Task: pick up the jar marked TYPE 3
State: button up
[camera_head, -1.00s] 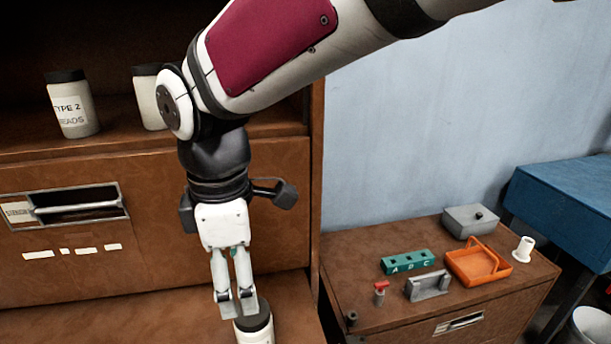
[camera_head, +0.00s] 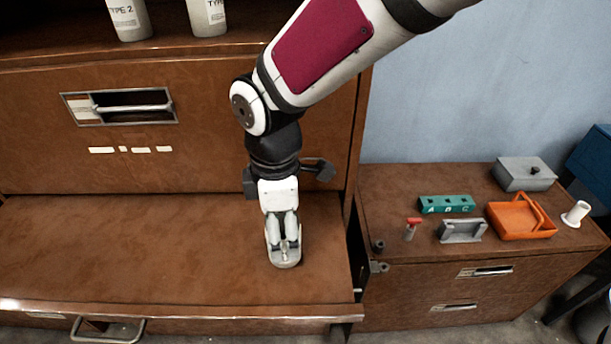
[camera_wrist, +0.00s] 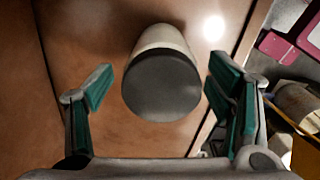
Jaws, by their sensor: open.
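A white jar with a dark grey lid (camera_wrist: 160,88) stands on the brown desk surface in the wrist view. Its label is out of sight, so I cannot read its type. My gripper (camera_head: 284,248) points down over it near the right end of the desk surface. The wrist view shows my gripper open, with one green-padded finger (camera_wrist: 98,88) left of the lid and the other (camera_wrist: 222,85) right of it, gaps on both sides. In the head view my gripper mostly hides the jar.
A jar marked TYPE 2 (camera_head: 128,20) and another white jar (camera_head: 207,16) stand on the upper shelf. A lower cabinet (camera_head: 420,268) at right bears a green block (camera_head: 446,204), an orange tray (camera_head: 520,234) and a grey box (camera_head: 524,174). The desk surface left of my gripper is clear.

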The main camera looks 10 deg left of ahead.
notch_tip(320, 180, down, 4)
jog(key=shift+s+f+p, duration=0.1)
jog(key=shift+p, duration=0.2)
jog(key=shift+c, duration=0.3)
jog(key=c, duration=1.6)
